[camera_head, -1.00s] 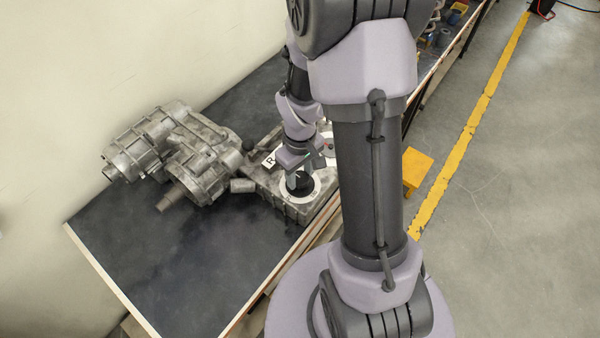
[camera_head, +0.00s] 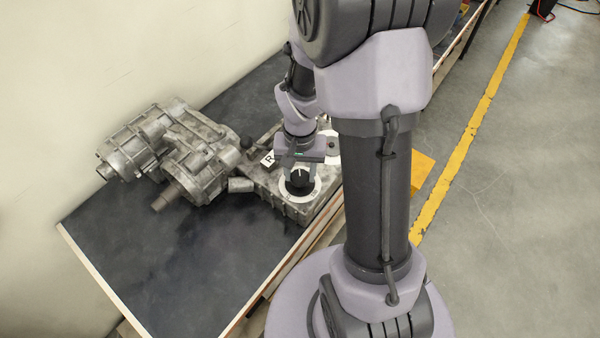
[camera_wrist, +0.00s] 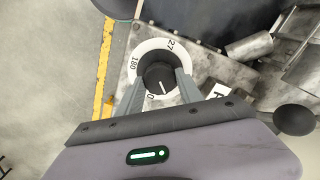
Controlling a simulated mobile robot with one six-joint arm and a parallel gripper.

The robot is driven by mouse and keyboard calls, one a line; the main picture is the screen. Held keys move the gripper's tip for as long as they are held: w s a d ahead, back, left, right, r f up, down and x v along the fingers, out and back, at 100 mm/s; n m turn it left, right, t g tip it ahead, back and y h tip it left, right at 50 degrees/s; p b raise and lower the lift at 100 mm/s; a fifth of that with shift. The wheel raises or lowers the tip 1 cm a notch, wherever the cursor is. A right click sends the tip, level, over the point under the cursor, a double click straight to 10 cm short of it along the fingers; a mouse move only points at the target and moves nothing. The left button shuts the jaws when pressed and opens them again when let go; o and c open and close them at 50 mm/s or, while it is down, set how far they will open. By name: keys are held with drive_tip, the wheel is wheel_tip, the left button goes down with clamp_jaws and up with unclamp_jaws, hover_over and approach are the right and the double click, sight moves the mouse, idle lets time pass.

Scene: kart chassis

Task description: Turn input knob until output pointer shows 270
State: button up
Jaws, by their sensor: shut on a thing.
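The input knob is a black round knob (camera_head: 299,181) with a white pointer line, on a white dial ring (camera_head: 313,195) at the near end of the grey metal housing. In the wrist view the knob (camera_wrist: 157,71) sits between the two fingers of my gripper (camera_wrist: 160,82), which is shut on its sides. Its white line points down in the picture, towards my gripper's palm. The ring (camera_wrist: 146,47) shows "27" at upper right, "180" at left and a "0" at lower left, partly hidden by a finger. A second pale dial (camera_head: 332,147) is partly hidden behind my arm; its reading cannot be made out.
Grey cast gearbox parts (camera_head: 165,150) lie left of the housing (camera_head: 265,186) on the dark bench (camera_head: 185,270). A plate marked "R" (camera_head: 268,159) and a dark ball knob (camera_head: 246,142) are close to my gripper. A yellow block (camera_head: 423,170) stands right of the bench.

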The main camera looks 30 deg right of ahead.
sight(300, 175)
drive_tip(key=shift+m, duration=1)
drive_tip(key=shift+b, duration=0.3)
drive_tip(key=o, duration=1.4)
wheel_tip(300, 175, up, 17)
drive_tip(key=p, duration=0.7)
drive_tip(key=shift+r, duration=0.2)
